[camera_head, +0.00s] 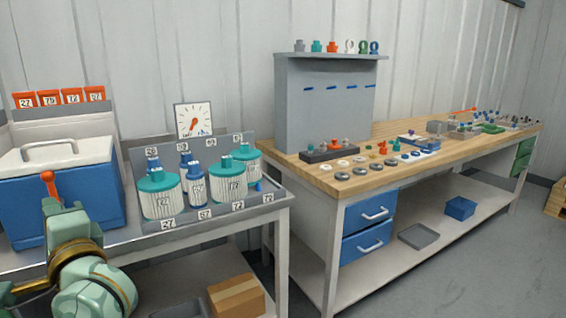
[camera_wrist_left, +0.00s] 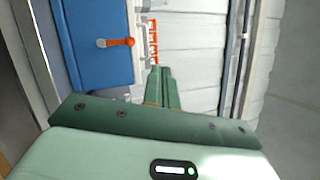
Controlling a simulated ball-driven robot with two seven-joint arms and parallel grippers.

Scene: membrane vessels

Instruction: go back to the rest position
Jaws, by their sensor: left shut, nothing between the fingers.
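My left gripper (camera_head: 54,208) is at the lower left of the head view, in front of the blue box (camera_head: 90,195) with a white lid. In the left wrist view its two green fingers (camera_wrist_left: 161,84) are together, with nothing between them. The blue box (camera_wrist_left: 92,45) shows there too, with a red-orange lever (camera_wrist_left: 117,42) on its side, apart from the fingers. The lever (camera_head: 49,182) stands just above the gripper in the head view. My right gripper is in neither view.
Teal-capped ribbed vessels (camera_head: 160,199) and a slim blue-capped one (camera_head: 197,189) stand on the grey bench behind number cards. A dial gauge (camera_head: 193,120) stands behind them. A wooden workbench (camera_head: 450,148) with small parts is to the right. Grey floor (camera_head: 440,290) is open at front right.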

